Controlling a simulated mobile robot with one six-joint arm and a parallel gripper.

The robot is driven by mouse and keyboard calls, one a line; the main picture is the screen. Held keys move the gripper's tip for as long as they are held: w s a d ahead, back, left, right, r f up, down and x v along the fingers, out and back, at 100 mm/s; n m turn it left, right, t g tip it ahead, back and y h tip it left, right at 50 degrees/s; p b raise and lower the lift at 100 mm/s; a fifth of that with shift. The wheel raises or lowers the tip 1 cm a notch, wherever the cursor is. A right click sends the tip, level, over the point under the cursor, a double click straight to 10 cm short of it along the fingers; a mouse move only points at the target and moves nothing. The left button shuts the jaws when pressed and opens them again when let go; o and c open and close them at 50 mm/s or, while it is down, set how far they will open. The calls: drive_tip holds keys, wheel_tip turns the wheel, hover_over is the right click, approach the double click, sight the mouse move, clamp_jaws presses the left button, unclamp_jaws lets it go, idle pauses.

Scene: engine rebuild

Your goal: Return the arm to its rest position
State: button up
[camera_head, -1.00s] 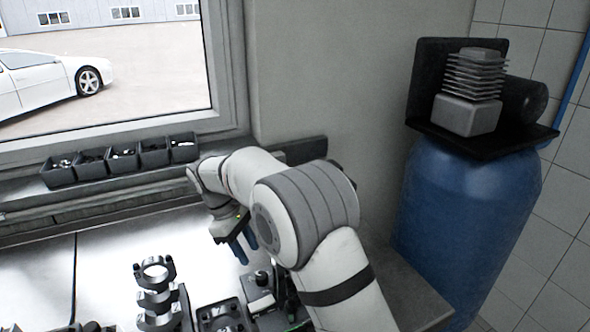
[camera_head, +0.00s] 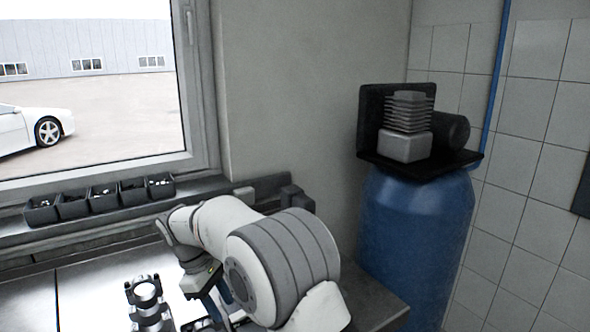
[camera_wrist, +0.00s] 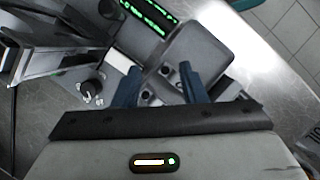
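My gripper (camera_head: 217,300) hangs fingers-down over the bench at the end of my white and grey arm. In the wrist view its two blue fingertips (camera_wrist: 157,80) stand apart, so it is open, with nothing clearly held between them. Dark and grey parts lie beyond the fingertips in that view, and I cannot tell how far below they are. My large grey arm joint covers part of the bench in the head view.
A steel bench (camera_head: 95,285) carries a stacked metal engine part (camera_head: 147,296). Small black bins (camera_head: 105,198) line the sill. A blue tank (camera_head: 415,235) stands right.

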drive_tip(key=s+d+r+m+y, duration=0.1)
drive_tip(key=s+d+r+m, duration=0.15)
drive_tip(key=d, duration=0.45)
drive_tip(key=s+d+r+m+t+y, duration=0.1)
drive_tip(key=s+d+r+m, duration=0.15)
drive_tip(key=d, duration=0.45)
drive_tip(key=s+d+r+m+y, duration=0.1)
drive_tip(key=s+d+r+m, duration=0.2)
drive_tip(key=d, duration=0.4)
drive_tip(key=s+d+f+m+t+y, duration=0.1)
drive_tip(key=s+d+f+m+t, duration=0.1)
drive_tip(key=s+d+m, duration=0.4)
drive_tip(key=s+d+t, duration=0.1)
drive_tip(key=s+d, duration=0.4)
drive_tip(key=s, duration=0.1)
drive_tip(key=shift+s+m, duration=0.4)
